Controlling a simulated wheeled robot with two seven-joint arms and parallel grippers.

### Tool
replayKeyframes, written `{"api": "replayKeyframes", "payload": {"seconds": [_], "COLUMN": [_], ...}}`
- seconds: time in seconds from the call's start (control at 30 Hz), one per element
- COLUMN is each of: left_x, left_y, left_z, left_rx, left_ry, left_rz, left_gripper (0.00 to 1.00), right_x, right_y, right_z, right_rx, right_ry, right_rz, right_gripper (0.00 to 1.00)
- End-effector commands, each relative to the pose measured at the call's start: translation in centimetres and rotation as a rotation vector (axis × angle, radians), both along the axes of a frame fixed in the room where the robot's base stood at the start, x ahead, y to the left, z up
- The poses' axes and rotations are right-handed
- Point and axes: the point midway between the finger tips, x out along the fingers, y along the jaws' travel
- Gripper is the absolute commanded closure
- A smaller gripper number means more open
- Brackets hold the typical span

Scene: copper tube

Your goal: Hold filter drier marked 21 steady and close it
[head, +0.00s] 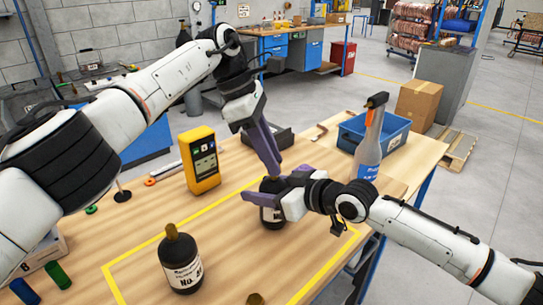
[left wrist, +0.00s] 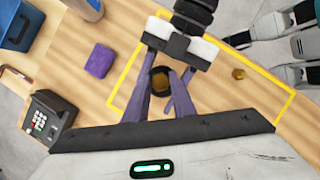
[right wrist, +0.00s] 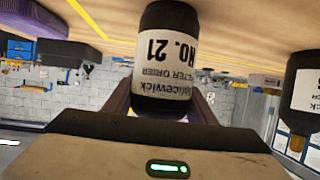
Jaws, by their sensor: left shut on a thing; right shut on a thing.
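The filter drier marked 21 is a black bottle with a white label (right wrist: 168,55); it stands on the table in the head view (head: 272,216). My right gripper (head: 284,196) is shut around its body from the side. My left gripper (head: 277,172) reaches down from above, its purple fingers shut at the drier's top. In the left wrist view a brownish top (left wrist: 160,78) shows between the fingers; I cannot tell whether it is a cap. A loose brass piece (left wrist: 238,73) lies on the table, at the bottom edge of the head view (head: 255,299).
Another black bottle (head: 182,262) with a brass top stands nearby, front left. A yellow meter (head: 201,160), a spray bottle (head: 369,145) and a blue bin (head: 385,133) stand around the yellow-taped area (head: 125,262). The tabletop between the two bottles is clear.

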Motion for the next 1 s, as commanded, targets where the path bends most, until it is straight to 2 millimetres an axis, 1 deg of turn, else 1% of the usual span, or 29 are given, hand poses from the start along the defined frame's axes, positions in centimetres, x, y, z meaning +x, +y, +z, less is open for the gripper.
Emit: {"api": "replayKeyframes", "payload": {"seconds": [0.37, 0.4, 0.47, 0.5, 0.67, 0.7, 0.77, 0.8, 0.83, 1.0], "left_x": [0.03, 0.03, 0.02, 0.01, 0.01, 0.00, -0.01, -0.01, -0.01, -0.01], "left_y": [0.04, 0.04, 0.04, 0.04, 0.04, 0.04, 0.03, 0.03, 0.03, 0.03], "left_z": [0.08, 0.08, 0.07, 0.07, 0.05, 0.04, 0.03, 0.03, 0.03, 0.02], "left_rx": [-0.004, -0.004, -0.004, -0.004, -0.004, -0.004, -0.004, -0.003, -0.003, -0.003], "left_ry": [-0.005, -0.005, -0.004, -0.004, -0.004, -0.004, -0.004, -0.003, -0.002, -0.002], "left_rz": [-0.023, -0.023, -0.022, -0.022, -0.022, -0.022, -0.022, -0.023, -0.022, -0.022], "left_gripper": [0.98, 0.70, 0.60, 0.58, 0.58, 0.56, 0.46, 0.40, 0.36, 0.36], "right_x": [-0.10, -0.10, -0.10, -0.10, -0.10, -0.10, -0.10, -0.10, -0.10, -0.11], "right_y": [0.05, 0.05, 0.05, 0.05, 0.05, 0.05, 0.05, 0.05, 0.05, 0.05], "right_z": [-0.17, -0.16, -0.17, -0.17, -0.17, -0.17, -0.17, -0.17, -0.17, -0.18], "right_rx": [0.000, 0.000, 0.000, 0.001, 0.001, 0.001, 0.001, 0.001, 0.001, 0.001], "right_ry": [0.005, 0.005, 0.005, 0.005, 0.005, 0.005, 0.005, 0.006, 0.006, 0.006], "right_rz": [0.001, 0.001, 0.001, 0.000, 0.000, 0.000, 0.000, 0.000, 0.000, 0.000], "right_gripper": [1.00, 1.00, 1.00, 1.00, 1.00, 1.00, 1.00, 1.00, 1.00, 1.00]}}
